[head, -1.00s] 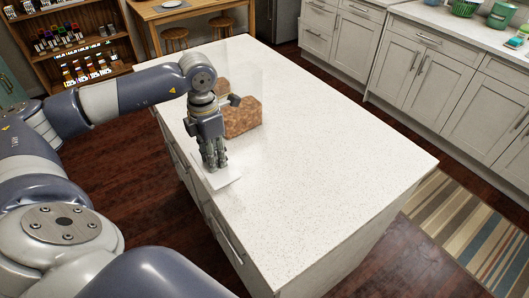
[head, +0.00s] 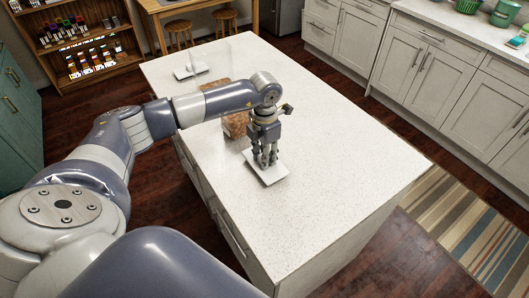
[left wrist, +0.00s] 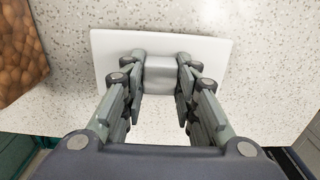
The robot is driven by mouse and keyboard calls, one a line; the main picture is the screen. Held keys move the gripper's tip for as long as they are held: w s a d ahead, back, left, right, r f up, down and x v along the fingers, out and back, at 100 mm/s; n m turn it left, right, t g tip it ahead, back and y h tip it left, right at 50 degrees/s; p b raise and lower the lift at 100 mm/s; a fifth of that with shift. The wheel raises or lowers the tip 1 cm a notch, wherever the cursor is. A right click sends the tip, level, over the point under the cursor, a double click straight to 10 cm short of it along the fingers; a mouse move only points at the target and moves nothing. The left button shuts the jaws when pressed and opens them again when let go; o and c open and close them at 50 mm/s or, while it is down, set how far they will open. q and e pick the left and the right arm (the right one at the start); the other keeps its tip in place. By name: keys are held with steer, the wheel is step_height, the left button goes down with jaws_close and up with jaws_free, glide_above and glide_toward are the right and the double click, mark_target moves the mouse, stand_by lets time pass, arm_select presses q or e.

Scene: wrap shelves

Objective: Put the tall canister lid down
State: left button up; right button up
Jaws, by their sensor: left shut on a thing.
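My left gripper (head: 265,160) is shut on the knob of a flat white lid (head: 268,176). In the left wrist view the fingers (left wrist: 160,80) stand on both sides of the grey-white knob, and the lid's white plate (left wrist: 215,52) spreads below them. The lid is level, low over or on the speckled white island top (head: 330,170); I cannot tell if it touches. A brown, nut-textured block (head: 235,124) stands just left of the gripper, partly hidden by my arm. My right gripper is not in view.
A second white lid-like plate with a knob (head: 190,71) is at the island's far left. A faint clear shape stands near it, hard to make out. The island top is clear to the right and front. Cabinets (head: 440,70) line the right, across a floor gap.

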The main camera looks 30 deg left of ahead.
arm_select(q)
steer(key=shift+f, duration=0.55)
steer(key=o, duration=1.1)
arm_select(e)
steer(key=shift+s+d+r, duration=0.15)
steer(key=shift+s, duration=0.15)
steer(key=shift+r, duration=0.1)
arm_select(q)
steer(key=shift+r, duration=0.35)
step_height(320, 180, up, 12)
steer(key=b, duration=0.4)
steer(key=shift+f, duration=0.2)
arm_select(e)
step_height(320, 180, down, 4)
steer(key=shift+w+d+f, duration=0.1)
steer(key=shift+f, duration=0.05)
